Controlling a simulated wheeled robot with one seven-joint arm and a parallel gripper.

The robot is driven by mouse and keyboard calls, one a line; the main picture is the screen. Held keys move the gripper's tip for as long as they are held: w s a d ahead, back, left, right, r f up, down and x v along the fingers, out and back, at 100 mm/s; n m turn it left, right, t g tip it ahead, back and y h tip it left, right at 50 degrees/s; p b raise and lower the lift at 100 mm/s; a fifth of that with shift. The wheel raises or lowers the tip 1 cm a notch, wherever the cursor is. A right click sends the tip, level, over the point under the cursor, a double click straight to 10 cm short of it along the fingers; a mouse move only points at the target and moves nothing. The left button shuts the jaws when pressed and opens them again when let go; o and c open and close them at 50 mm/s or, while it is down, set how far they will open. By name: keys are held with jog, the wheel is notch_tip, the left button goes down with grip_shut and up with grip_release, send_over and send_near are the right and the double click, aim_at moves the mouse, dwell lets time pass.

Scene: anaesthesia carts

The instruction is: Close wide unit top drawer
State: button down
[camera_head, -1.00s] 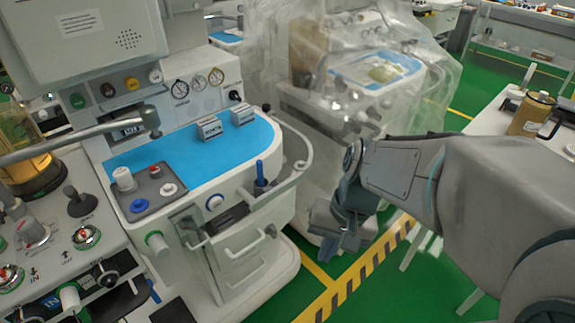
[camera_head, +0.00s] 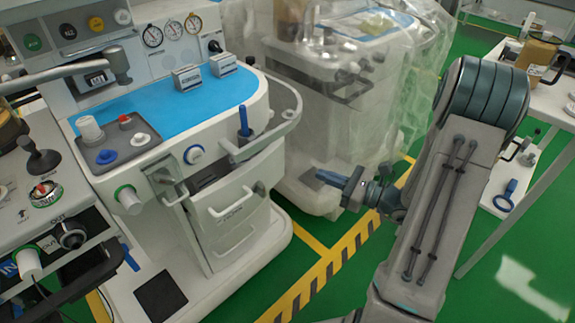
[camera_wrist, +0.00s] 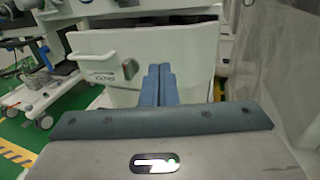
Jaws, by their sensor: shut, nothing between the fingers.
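The wide unit (camera_head: 262,120) is a white cart with a blue top, left of centre in the head view. Its top drawer (camera_head: 232,192) has a white bar handle and stands out from the body, with a dark gap above its front. Another handled front is below it. My gripper (camera_head: 322,177) is right of the drawer, pointing left, apart from it in that view. In the wrist view its two blue fingers (camera_wrist: 159,82) are together and empty, in front of a white drawer front (camera_wrist: 95,62) near its right side. Whether they touch it cannot be told.
A plastic-covered machine (camera_head: 335,100) stands right behind the unit. A worktable (camera_head: 545,95) with a brown jug is at the right. Green floor with a yellow-black striped line (camera_head: 335,262) lies between. Another console (camera_head: 40,200) stands at the left.

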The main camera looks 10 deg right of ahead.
aim_at(273, 152)
jog(key=b+x, duration=0.2)
jog(key=x, duration=1.2)
jog(key=shift+d, duration=0.1)
jog(key=w+a, duration=0.1)
jog(key=w, duration=0.1)
jog(key=w+a, duration=0.1)
jog(key=w, duration=0.1)
jog(key=shift+w+a, duration=0.1)
jog(key=shift+a, duration=0.25)
